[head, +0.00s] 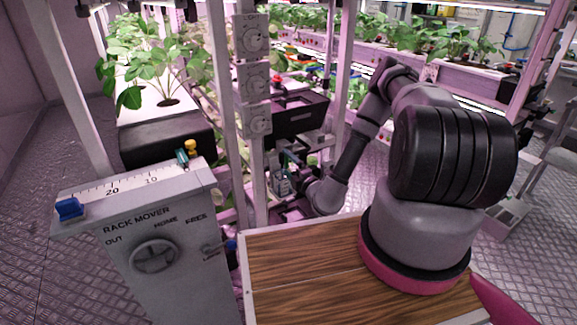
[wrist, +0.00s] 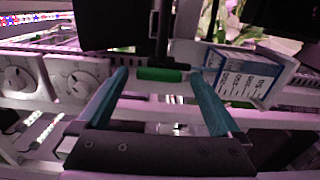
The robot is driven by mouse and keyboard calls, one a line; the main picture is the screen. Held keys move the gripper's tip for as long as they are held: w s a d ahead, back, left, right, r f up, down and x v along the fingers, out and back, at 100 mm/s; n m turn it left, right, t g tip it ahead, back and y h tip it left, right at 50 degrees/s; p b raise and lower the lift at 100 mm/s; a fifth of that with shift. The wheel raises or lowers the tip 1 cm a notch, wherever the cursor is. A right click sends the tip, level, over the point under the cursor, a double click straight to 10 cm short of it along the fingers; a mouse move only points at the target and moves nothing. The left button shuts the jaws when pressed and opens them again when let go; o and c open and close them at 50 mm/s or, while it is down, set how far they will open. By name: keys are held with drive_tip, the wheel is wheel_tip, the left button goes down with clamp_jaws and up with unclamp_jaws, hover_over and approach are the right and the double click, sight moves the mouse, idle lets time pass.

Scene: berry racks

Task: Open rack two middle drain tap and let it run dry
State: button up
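A short green tap handle (wrist: 162,75) lies level in the wrist view, below a dark tank and in front of a dark vertical pipe. My gripper (wrist: 160,77) has two teal fingers spread wide, one to each side of the handle's ends. A small gap shows on the left; on the right I cannot tell whether finger and handle touch. In the head view my gripper (head: 287,162) reaches in beside the rack post, under a black tank (head: 297,113). The green handle is not clear there, and no label names the rack or tap.
Grey dials (wrist: 75,85) are at the left; dials (head: 255,80) also line the post in the head view. The rack mover panel (head: 140,225) stands at front left.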

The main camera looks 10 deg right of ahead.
drive_tip(key=v, duration=1)
drive_tip(key=shift+s+d, duration=0.15)
drive_tip(key=shift+s, duration=0.25)
drive_tip(key=shift+r, duration=0.1)
